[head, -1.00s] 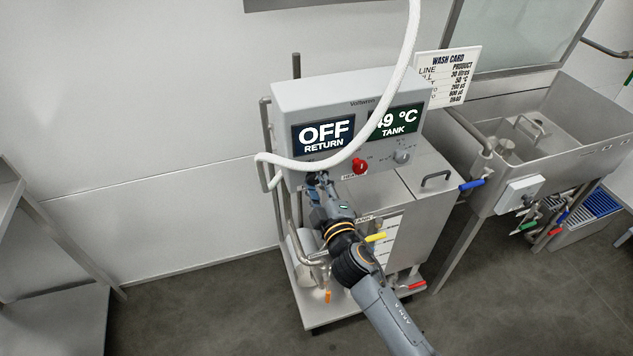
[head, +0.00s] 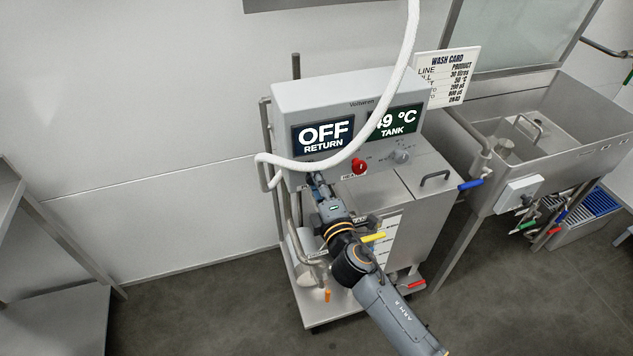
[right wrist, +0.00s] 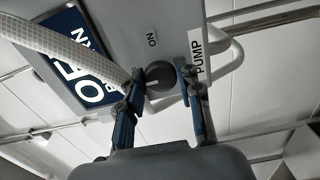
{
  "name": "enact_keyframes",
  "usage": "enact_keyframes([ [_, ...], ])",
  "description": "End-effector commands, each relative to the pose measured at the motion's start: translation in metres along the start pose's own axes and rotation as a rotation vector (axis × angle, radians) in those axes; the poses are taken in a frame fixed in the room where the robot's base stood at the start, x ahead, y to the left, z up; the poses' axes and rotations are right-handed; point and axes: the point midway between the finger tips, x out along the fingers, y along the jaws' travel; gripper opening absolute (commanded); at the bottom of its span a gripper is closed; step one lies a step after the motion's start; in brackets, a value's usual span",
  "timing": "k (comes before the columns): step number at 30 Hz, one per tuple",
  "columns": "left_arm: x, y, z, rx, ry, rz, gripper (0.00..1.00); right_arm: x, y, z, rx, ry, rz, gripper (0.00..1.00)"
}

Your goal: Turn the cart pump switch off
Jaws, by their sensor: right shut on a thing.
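My right gripper (head: 316,180) is at the lower left of the box's front. In the right wrist view its two fingers (right wrist: 160,80) are shut on the switch, one on each side. The word "ON" stands near the knob. In the head view the gripper and arm hide the switch. My left gripper is not in view.
A white hose (head: 330,161) loops across the box front, close to the gripper, and passes by the left finger in the wrist view. A red knob (head: 359,166) and a grey selector (head: 401,156) are to the right. A steel sink (head: 560,125) stands beyond the cart.

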Motion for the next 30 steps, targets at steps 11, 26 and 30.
enact_keyframes([
  [11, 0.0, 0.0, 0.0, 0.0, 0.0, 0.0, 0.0, -0.001, -0.002, 0.0, -0.005, 0.0, -0.003, 0.41],
  [26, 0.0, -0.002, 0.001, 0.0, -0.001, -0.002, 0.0, -0.008, -0.001, 0.0, -0.003, 0.0, -0.001, 0.57],
  [30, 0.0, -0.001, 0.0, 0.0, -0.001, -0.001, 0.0, -0.031, -0.002, 0.0, -0.003, 0.0, -0.003, 0.57],
])
